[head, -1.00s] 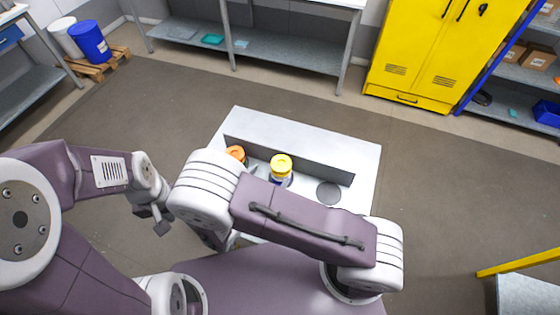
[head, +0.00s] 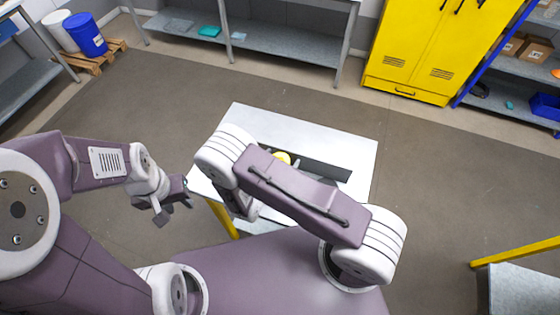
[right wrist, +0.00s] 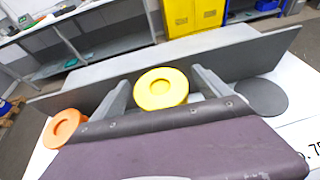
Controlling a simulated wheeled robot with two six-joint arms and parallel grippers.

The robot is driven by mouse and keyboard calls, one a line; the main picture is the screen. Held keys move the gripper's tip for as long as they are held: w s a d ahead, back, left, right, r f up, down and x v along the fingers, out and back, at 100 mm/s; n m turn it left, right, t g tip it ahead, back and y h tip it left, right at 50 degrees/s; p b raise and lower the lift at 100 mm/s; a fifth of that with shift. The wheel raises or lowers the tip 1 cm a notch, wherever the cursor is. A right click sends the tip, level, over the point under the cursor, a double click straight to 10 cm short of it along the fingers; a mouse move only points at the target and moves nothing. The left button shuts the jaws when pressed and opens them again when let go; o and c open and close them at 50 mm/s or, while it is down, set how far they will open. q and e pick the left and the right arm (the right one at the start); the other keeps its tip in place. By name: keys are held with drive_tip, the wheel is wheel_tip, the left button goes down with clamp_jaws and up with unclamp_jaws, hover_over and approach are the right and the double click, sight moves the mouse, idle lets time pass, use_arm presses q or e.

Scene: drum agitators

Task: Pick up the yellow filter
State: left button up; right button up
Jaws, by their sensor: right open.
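The yellow filter (right wrist: 161,88) has a round yellow top and stands in the middle of the right wrist view, by a grey upright panel. In the head view only part of its yellow top (head: 282,158) shows past my right arm. My right gripper (right wrist: 161,78) is open, with one finger on each side of the yellow top. I cannot tell whether the fingers touch it. In the head view my right arm hides this gripper. My left gripper (head: 166,208) hangs empty left of the table, its fingers apart.
An orange-topped object (right wrist: 63,128) stands left of the yellow filter. The grey panel (right wrist: 262,58) runs along the light table (head: 300,133) behind them. A dark round disc (right wrist: 262,97) lies to the right. Floor around the table is clear.

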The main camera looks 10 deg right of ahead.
sight(281, 159)
drive_tip(key=shift+s, duration=0.15)
drive_tip(key=c, duration=1.4)
drive_tip(key=shift+c, duration=0.2)
wheel_tip(281, 159, up, 10)
drive_tip(key=shift+f+b, duration=0.1)
drive_tip(key=shift+b, duration=0.5)
